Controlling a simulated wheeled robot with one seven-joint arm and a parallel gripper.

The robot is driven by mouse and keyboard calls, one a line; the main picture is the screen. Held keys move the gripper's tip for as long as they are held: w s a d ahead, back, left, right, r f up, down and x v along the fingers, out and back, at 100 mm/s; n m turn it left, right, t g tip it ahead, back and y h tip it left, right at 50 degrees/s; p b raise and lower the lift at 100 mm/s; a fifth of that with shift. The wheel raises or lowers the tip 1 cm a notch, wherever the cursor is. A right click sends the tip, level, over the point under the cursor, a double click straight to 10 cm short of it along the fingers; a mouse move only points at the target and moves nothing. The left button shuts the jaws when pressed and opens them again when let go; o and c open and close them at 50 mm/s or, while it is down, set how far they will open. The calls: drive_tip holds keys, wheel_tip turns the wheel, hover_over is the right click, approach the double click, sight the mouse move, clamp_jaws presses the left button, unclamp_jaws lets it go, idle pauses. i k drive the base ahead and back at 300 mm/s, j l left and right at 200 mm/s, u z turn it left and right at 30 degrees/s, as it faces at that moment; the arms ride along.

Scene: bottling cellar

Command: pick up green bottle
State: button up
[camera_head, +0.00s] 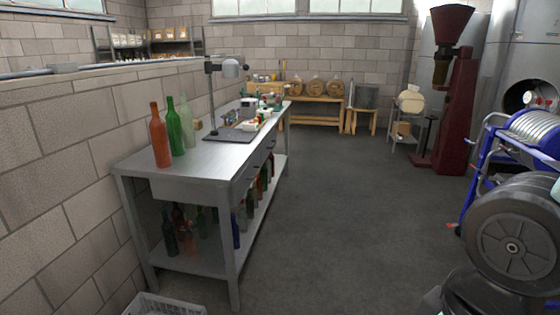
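A green bottle (174,130) stands upright on the near end of the metal workbench (215,160), close to the block wall. An orange-brown bottle (159,143) stands just left of it and nearer to me. A pale, clear-green bottle (187,124) stands just right of it and farther back. The three are close together, and their outlines nearly touch in this view. More bottles, some dark green (170,238), stand on the bench's lower shelf. My gripper is not in view.
A stand with a lamp-like head (230,70) rises from the bench behind the bottles. A white crate (163,305) sits on the floor by the bench's near end. The floor (350,190) right of the bench is open. A blue-framed cart (490,150) stands at right.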

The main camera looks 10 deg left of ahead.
sight(173, 121)
drive_tip(key=i+u, duration=0.2)
drive_tip(key=i, duration=0.7)
drive_tip(key=i+l+u, duration=0.2)
drive_tip(key=i, duration=0.7)
drive_tip(key=i+j+u, duration=0.15)
drive_tip(key=i+u, duration=0.75)
drive_tip(key=i+l+u, duration=0.15)
drive_tip(key=i+u, duration=0.3)
